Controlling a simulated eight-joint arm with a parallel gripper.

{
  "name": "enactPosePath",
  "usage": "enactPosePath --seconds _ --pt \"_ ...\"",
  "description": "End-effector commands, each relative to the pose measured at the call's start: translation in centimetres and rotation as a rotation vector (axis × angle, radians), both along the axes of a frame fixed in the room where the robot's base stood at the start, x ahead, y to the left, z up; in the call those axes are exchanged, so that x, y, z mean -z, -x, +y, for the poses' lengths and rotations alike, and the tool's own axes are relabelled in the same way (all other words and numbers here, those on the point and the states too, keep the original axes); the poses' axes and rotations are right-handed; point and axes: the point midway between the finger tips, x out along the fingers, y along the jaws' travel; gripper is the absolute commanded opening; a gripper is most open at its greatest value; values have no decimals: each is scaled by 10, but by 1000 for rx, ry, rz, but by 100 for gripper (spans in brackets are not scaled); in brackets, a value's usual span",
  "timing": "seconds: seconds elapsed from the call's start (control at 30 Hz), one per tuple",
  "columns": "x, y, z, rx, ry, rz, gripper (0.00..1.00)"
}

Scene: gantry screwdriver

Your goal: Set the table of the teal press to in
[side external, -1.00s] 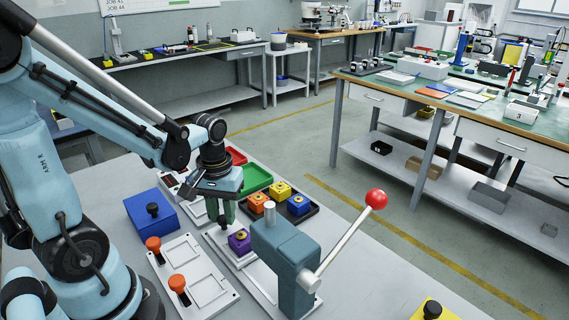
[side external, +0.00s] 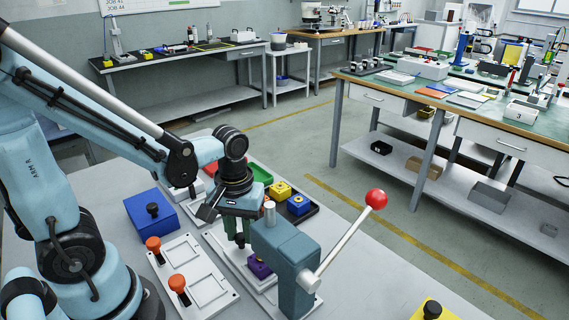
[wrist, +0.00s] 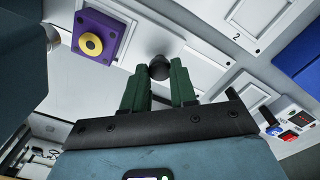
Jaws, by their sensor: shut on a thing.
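The teal press (side external: 296,285) stands at the front of the bench, with a red-ball lever (side external: 376,199) slanting up to the right. A purple block (side external: 259,266) with a yellow ring sits at the press, partly hidden by its head. In the wrist view the purple block (wrist: 98,37) sits on the pale sliding table (wrist: 150,27), which has a dark round knob (wrist: 160,67). My gripper (side external: 238,242) is just left of the press head. In the wrist view my green fingers (wrist: 158,78) are shut on the knob, one on each side.
A grey plate (side external: 192,262) with two orange-red knobs lies left of the press. A dark tray (side external: 309,213) with yellow and blue blocks and a green bin (side external: 262,174) are beyond the press.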

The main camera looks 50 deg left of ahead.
Motion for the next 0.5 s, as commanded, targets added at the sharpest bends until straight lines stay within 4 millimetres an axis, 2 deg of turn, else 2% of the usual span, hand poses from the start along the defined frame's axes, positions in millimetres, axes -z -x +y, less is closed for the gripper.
enactPosePath --seconds 0.17,0.2,0.33,0.5 --pt "0 0 0 -2 1 -1 0" --pt "0 0 0 -2 1 -1 31" --pt "0 0 0 -1 0 0 51" --pt "0 0 1 -1 0 0 53"
